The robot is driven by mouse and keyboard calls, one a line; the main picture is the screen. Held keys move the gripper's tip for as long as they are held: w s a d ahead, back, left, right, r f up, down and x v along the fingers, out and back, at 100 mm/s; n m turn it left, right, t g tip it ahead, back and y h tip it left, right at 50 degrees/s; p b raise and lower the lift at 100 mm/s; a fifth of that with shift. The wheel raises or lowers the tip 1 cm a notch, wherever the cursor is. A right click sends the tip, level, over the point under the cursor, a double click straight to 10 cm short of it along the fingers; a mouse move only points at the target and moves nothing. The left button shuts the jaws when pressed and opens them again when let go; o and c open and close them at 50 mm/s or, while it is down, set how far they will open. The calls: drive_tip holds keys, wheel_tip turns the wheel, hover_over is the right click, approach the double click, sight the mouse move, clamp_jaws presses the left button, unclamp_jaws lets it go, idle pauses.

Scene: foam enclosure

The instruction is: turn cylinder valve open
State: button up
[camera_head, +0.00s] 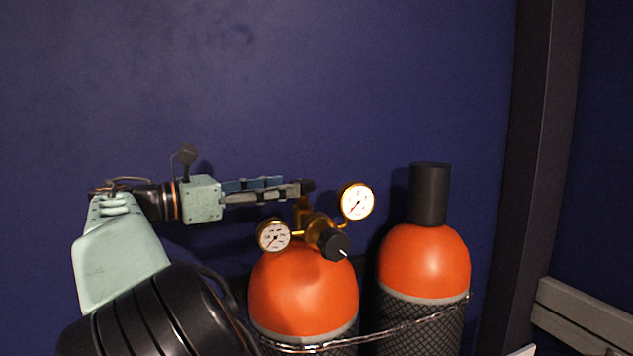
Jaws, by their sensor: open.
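The left orange cylinder (304,292) stands upright with a brass valve and regulator (318,226) on its top. The regulator carries two round white gauges, a lower left one (274,236) and an upper right one (357,201), and a black knob (334,244) facing me. A dark piece (307,187) sits at the top of the brass stem, likely the valve handle. My gripper (298,187) reaches in from the left, level, with its fingertips at this dark piece. The jaws are open; whether they touch the piece I cannot tell.
A second orange cylinder (424,262) with a black cap (429,194) stands close on the right. A chain (370,337) runs across both cylinders. A dark blue wall (300,80) is behind, and a dark post (545,150) stands at the right. Space above the cylinders is free.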

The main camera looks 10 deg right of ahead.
drive_tip(key=x, duration=1)
drive_tip(key=shift+d+p, duration=0.3)
drive_tip(key=shift+d, duration=0.1)
drive_tip(key=c, duration=1.2)
